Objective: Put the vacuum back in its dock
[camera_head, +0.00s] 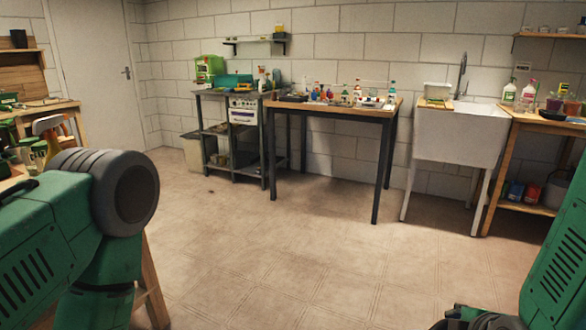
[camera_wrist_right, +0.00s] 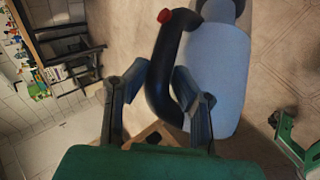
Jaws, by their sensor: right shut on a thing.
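The vacuum (camera_wrist_right: 217,75) shows in the right wrist view, with a pale blue body, a curved black handle (camera_wrist_right: 160,80) and a red button (camera_wrist_right: 165,16) at the handle's upper end. My right gripper (camera_wrist_right: 161,76) is shut on the black handle, one finger on each side of it. The vacuum is held above the tiled floor, and its top end is cut off by the frame edge. The vacuum does not show in the head view. I cannot make out a dock in either view. My left gripper is not in view.
A wood-topped table (camera_head: 345,110) with bottles stands against the wall, a metal shelf unit (camera_head: 225,130) to its left, a white sink (camera_head: 458,138) to its right. A bench (camera_head: 530,121) is at far right, another (camera_head: 45,110) at far left. The middle floor (camera_head: 290,240) is clear.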

